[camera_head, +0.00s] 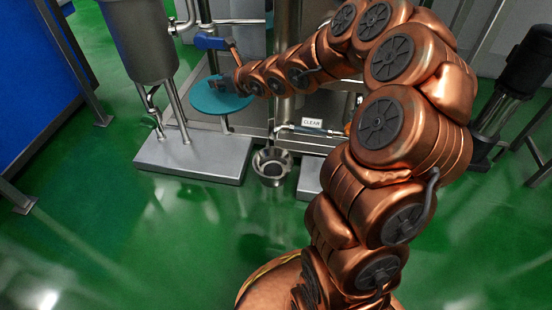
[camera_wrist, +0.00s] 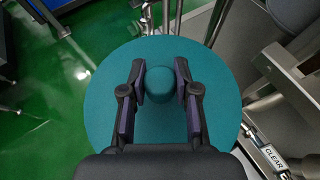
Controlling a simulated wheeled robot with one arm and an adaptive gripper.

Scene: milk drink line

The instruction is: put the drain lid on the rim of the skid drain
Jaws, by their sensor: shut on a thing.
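The drain lid (camera_head: 216,99) is a round teal disc with a knob in its middle. In the wrist view the drain lid (camera_wrist: 105,85) fills the middle, and my gripper (camera_wrist: 160,86) has its fingers on both sides of the knob. My gripper (camera_head: 219,88) in the head view is shut on the lid and holds it up in the air. The skid drain (camera_head: 272,165) is a round metal cup with an open top on the green floor, below and to the right of the lid in the head view. It does not show clearly in the wrist view.
A grey base plate (camera_head: 192,157) with pipes lies left of the drain. A sign reading CLEAR (camera_head: 312,122) is on a pipe above right of it; it also shows in the wrist view. A steel vessel (camera_head: 141,42) stands at upper left. The green floor in front is free.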

